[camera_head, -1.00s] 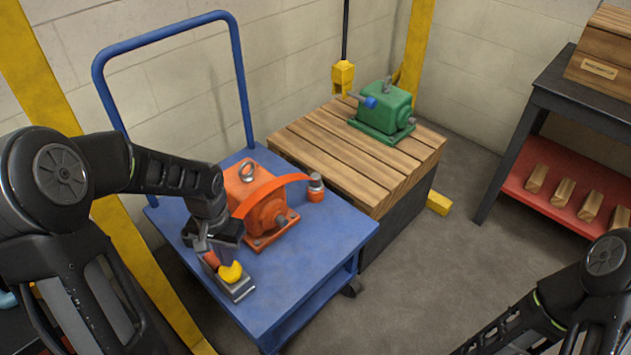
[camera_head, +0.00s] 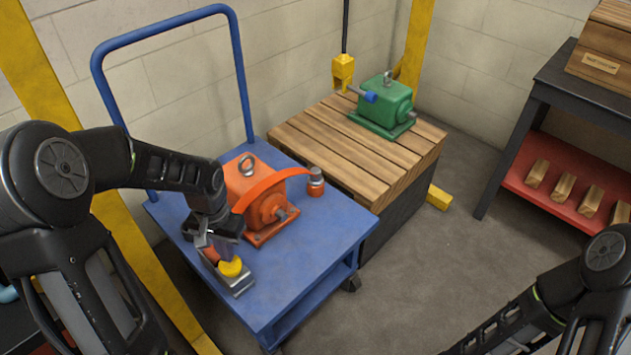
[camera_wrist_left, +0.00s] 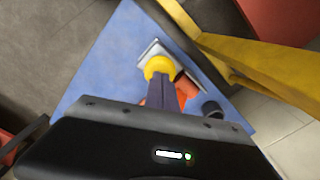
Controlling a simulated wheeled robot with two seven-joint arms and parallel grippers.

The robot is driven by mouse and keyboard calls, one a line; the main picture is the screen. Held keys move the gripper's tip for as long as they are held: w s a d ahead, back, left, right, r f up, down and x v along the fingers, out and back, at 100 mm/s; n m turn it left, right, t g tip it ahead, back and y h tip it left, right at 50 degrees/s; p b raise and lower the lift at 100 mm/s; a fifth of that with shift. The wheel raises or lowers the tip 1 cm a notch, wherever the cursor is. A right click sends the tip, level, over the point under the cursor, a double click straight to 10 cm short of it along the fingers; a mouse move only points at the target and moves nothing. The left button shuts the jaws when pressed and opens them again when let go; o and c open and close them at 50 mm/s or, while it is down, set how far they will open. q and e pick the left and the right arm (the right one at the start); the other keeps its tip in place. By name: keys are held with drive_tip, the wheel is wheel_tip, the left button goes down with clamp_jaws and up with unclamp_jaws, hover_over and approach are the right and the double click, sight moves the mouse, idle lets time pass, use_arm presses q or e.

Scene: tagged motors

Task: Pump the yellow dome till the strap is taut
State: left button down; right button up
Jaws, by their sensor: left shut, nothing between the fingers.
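The yellow dome (camera_head: 230,267) sits on a grey metal ratchet plate (camera_head: 238,284) at the front left of the blue cart. It also shows in the left wrist view (camera_wrist_left: 160,66). My left gripper (camera_head: 226,252) is shut and empty, pointing down just above or against the dome; contact cannot be told. The orange strap (camera_head: 258,188) bows over the orange motor (camera_head: 243,182) and ends by a grey-topped orange post (camera_head: 316,183). Its near end runs behind my left gripper. My right gripper is out of view; only that arm shows at lower right.
The blue cart (camera_head: 330,232) has a tall loop handle (camera_head: 165,38) at the back. A green motor (camera_head: 384,104) stands on a wooden pallet (camera_head: 330,150) behind it, beside a hanging yellow hook block (camera_head: 343,73). A yellow post (camera_head: 50,85) is on the left.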

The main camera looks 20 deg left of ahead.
use_arm(q)
drive_tip(key=shift+f+b, duration=0.9)
drive_tip(key=shift+f, duration=0.45)
drive_tip(key=shift+r, duration=0.1)
drive_tip(key=shift+r+p, duration=1.55)
drive_tip(key=shift+r, duration=0.05)
drive_tip(key=shift+r, duration=0.1)
wheel_tip(320, 180, up, 7)
drive_tip(key=p, duration=0.6)
